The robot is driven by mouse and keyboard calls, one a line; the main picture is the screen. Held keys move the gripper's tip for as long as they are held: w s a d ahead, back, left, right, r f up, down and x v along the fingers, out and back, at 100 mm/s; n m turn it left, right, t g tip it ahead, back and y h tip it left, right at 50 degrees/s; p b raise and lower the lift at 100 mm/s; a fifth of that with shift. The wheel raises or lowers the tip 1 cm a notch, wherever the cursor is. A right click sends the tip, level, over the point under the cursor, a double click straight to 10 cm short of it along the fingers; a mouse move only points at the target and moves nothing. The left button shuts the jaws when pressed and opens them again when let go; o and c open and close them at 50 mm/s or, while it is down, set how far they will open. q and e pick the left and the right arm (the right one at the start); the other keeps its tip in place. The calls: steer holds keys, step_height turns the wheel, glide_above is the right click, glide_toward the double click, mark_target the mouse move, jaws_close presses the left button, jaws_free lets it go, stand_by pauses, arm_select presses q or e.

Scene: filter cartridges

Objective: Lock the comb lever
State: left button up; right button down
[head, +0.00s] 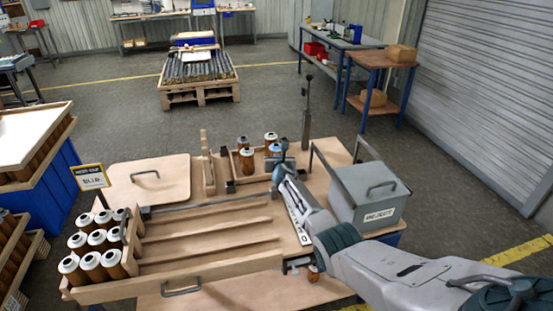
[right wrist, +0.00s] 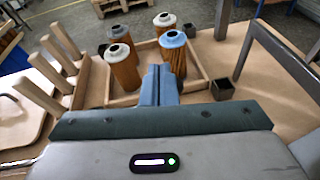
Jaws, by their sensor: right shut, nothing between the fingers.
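A wooden comb-like piece with upright prongs (head: 207,162) stands left of a small wooden tray; its prongs also show at the left in the right wrist view (right wrist: 62,42). I cannot tell for certain which part is the comb lever. My right gripper (head: 281,163) is shut and empty, at the near side of the small tray; its closed fingers show in the right wrist view (right wrist: 158,78). My left gripper is out of view.
The small tray (head: 235,163) holds several brown cartridges (head: 270,139) close to the fingers. A wooden lane rack (head: 210,266) lies in front, with more cartridges (head: 91,262) at its left. A grey lidded box (head: 370,195) and a metal frame (head: 329,169) stand right.

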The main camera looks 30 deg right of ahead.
arm_select(q)
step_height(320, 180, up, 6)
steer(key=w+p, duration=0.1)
steer(key=p, duration=0.3)
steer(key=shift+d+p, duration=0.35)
steer(key=shift+p, duration=0.05)
